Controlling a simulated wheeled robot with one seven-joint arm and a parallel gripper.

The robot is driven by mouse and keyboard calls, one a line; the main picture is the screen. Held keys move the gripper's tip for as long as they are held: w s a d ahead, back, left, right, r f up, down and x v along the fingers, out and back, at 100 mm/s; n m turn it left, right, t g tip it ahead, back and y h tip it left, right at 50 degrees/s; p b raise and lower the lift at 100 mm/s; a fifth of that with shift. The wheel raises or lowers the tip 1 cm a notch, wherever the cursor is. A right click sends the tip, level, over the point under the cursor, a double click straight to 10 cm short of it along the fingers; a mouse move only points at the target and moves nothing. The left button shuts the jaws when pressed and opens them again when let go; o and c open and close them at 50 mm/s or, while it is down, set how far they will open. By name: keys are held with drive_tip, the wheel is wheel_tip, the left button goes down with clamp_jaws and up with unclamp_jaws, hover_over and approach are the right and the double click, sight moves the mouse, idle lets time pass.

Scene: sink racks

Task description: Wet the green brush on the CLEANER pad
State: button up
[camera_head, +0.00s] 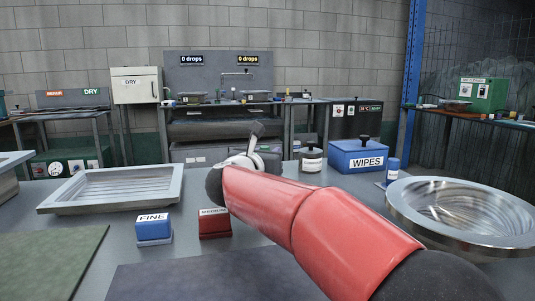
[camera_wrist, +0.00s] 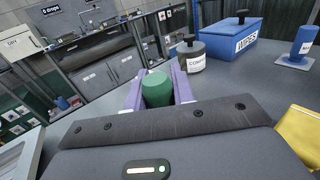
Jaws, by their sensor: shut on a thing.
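My gripper (camera_wrist: 158,70) is shut on a green cylindrical piece, which looks like the green brush (camera_wrist: 157,91), held upright between the purple fingers in the wrist view. Its lower end is hidden by the gripper body. In the head view my gripper (camera_head: 250,146) is over the far part of the grey table, mostly hidden behind my red arm, and the brush cannot be made out there. I cannot read a CLEANER label in either view, so I cannot tell where that pad is.
A dark lidded pot (camera_head: 312,160) and a blue WIPES box (camera_head: 357,155) stand just right of my gripper. A blue post (camera_head: 393,172) stands farther right, by a round metal basin (camera_head: 470,212). A metal tray (camera_head: 112,188), blue FINE block (camera_head: 154,230) and red block (camera_head: 214,224) are left.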

drive_tip(key=shift+f, duration=0.2)
wheel_tip(320, 180, up, 7)
drive_tip(key=p, duration=0.4)
drive_tip(key=shift+r+p, duration=0.15)
drive_tip(key=shift+p, duration=0.15)
idle(0.5)
